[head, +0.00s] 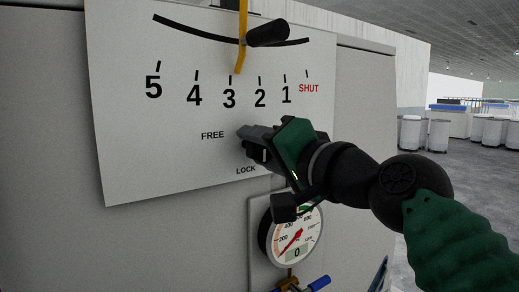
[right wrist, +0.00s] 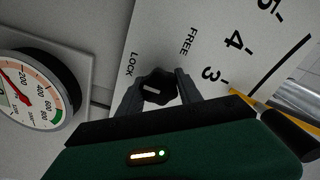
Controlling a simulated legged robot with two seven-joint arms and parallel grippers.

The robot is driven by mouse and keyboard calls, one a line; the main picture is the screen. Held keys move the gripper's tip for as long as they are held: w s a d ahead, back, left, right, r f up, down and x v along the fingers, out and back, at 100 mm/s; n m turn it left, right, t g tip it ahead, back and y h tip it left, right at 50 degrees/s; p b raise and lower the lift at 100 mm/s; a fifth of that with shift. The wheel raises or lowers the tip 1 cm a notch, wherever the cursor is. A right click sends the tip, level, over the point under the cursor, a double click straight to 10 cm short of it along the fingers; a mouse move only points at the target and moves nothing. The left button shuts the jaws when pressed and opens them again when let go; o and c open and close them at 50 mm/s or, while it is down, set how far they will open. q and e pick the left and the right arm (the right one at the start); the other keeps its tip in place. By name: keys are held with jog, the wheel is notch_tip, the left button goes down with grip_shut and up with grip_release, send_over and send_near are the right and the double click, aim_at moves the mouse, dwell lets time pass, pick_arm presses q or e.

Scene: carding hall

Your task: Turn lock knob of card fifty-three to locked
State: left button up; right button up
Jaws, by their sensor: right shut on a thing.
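The lock knob (right wrist: 158,88) is a small dark knob with a short white mark, on a white plate (head: 130,150). The words FREE and LOCK are printed beside it. In the right wrist view one finger of my right gripper (right wrist: 157,84) lies on each side of the knob, shut on it. In the head view the same gripper (head: 246,144) hides most of the knob. I cannot tell exactly which word the white mark points to. My left gripper is not in view. No card number shows.
Above the knob, a yellow pointer (head: 242,60) with a black handle (head: 267,33) stands near 3 on the plate's scale. A round gauge (head: 297,236) sits below my right gripper, with a blue-handled valve (head: 318,284) under it. Pale bins (head: 411,132) stand far off right.

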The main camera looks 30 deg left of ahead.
jog(key=shift+w+a+f, duration=0.1)
jog(key=shift+f, duration=0.1)
jog(key=o, duration=1.2)
jog(key=shift+o, duration=0.8)
jog(key=shift+w+a, duration=0.15)
jog(key=shift+a, duration=0.05)
jog(key=b+v, duration=0.1)
jog(key=v, duration=0.1)
jog(key=b+v, duration=0.4)
jog(key=shift+d+f, duration=0.3)
jog(key=shift+f, duration=0.1)
jog(key=b, duration=0.4)
send_near(266, 156)
jog(key=v, duration=0.4)
jog(key=shift+d+r, duration=0.2)
jog(key=shift+r, duration=0.15)
jog(key=shift+a+f, duration=0.1)
jog(key=shift+a, duration=0.05)
